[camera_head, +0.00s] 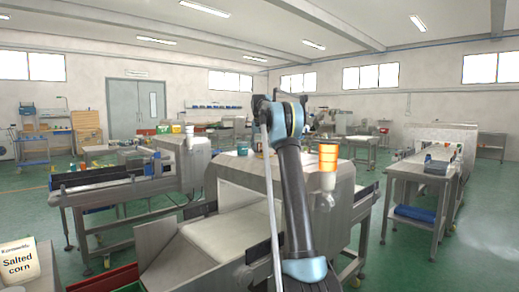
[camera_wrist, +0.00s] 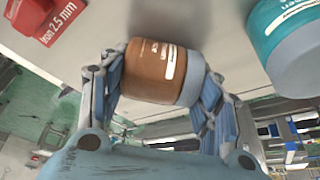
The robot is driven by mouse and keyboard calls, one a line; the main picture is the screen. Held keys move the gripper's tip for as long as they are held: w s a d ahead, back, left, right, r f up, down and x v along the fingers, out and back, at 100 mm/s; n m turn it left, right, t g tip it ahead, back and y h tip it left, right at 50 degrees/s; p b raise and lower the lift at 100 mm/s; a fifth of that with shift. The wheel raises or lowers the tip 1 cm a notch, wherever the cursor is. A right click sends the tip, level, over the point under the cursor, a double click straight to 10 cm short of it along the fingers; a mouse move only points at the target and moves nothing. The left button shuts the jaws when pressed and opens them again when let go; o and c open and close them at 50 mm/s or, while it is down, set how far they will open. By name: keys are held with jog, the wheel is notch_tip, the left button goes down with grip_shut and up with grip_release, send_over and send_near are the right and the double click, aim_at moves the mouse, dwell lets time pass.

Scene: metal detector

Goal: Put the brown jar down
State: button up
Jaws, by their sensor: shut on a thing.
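In the wrist view the brown jar (camera_wrist: 150,68), with pale label text and a grey end, sits between the two blue-grey fingers of my gripper (camera_wrist: 160,92). The fingers are shut on its sides. A pale grey surface lies right behind the jar; I cannot tell whether the jar touches it. In the head view my arm reaches over the metal detector housing (camera_head: 238,176), and the arm mostly hides the gripper and jar.
A teal jar (camera_wrist: 285,35) stands right of the brown jar in the wrist view; a red block marked "Iron 2.5 mm" (camera_wrist: 58,22) is at left. In the head view an orange lamp (camera_head: 328,157) stands on the machine's right. The surface between teal jar and red block looks clear.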

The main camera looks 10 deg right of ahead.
jog(key=o, duration=1.2)
jog(key=shift+o, duration=0.2)
jog(key=v, duration=1.2)
